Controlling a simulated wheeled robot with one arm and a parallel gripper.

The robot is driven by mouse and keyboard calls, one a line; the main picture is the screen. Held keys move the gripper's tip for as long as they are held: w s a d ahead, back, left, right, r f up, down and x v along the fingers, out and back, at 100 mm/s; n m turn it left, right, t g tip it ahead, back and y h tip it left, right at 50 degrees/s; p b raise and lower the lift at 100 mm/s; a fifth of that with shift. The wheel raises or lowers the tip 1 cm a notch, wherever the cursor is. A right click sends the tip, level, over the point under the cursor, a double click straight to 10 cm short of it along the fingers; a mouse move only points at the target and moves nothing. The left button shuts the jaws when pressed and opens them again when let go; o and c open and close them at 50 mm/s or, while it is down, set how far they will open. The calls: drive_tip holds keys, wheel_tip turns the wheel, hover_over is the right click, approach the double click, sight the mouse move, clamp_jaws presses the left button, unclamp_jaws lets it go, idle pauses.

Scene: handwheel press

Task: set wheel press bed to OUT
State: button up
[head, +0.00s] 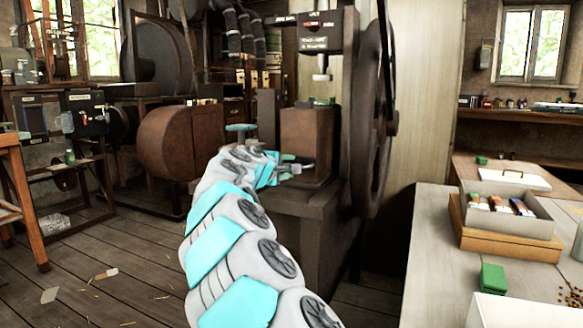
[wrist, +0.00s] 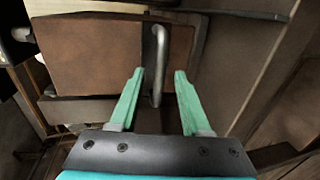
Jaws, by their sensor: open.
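The press (head: 363,130) stands in the middle of the head view, with a large dark handwheel on its right side. Its bed looks like a brown block (head: 306,140) under the ram; small green pieces lie on top. In the wrist view the brown front (wrist: 95,55) carries a vertical metal bar handle (wrist: 157,62). My gripper (wrist: 159,75) is open, its two green fingers on either side of the handle's line, with the handle's lower end between them. I cannot tell whether they touch it. In the head view my gripper (head: 290,170) is at the front of the block, partly hidden by my arm.
A workbench on the right holds a grey tray (head: 507,215) of small items and a green block (head: 493,278). A brown rounded machine (head: 180,142) stands left of the press. The wooden floor (head: 120,260) at front left is mostly clear, with scraps of paper.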

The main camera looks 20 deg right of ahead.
drive_tip(key=shift+x, duration=1.25)
clamp_jaws()
idle(0.6)
